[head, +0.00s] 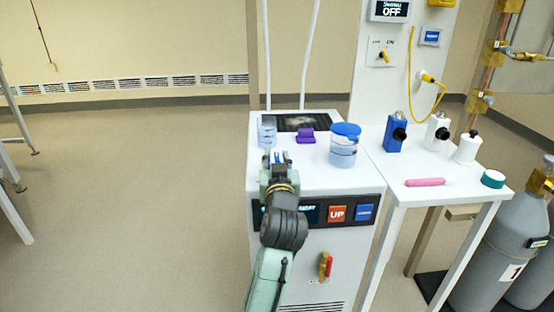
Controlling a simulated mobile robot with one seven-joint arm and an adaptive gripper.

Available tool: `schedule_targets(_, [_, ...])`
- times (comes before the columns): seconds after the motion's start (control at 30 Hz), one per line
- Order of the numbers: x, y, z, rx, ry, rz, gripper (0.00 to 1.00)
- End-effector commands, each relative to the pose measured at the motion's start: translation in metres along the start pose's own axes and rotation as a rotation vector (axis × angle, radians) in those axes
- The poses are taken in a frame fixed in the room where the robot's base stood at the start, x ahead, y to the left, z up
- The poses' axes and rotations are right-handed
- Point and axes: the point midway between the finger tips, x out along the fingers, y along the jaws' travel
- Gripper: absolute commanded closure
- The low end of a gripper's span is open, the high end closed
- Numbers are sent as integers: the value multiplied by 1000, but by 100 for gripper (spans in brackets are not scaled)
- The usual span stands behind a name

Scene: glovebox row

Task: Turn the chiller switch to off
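A wall plate with a yellow-and-black switch knob (383,56) is on the white upright panel at the upper right. Small labels stand above the knob, too small to read, so I cannot tell whether it is the chiller switch. A display (390,11) above it reads "OFF" under a blurred word. My gripper (280,157) is over the front left of the white cabinet's top, well below and left of the plate. Its two bluish fingertips look apart, with nothing seen between them. The arm hides part of the cabinet's front.
The white cabinet (350,185) carries a clear jar (266,134), a purple item (305,136) and a blue-lidded tub (344,145). A side table (455,200) holds bottles and a pink tube (425,182). A yellow cord (412,55) hangs beside the plate. Gas cylinders (500,255) stand right.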

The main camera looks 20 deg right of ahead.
Motion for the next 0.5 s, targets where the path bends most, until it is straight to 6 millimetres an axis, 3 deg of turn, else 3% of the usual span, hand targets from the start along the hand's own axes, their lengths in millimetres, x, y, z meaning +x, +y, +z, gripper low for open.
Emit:
schedule_targets(0.33, [0, 0, 0, 0, 0, 0, 99])
schedule_targets(0.5, [0, 0, 0, 0, 0, 0, 100])
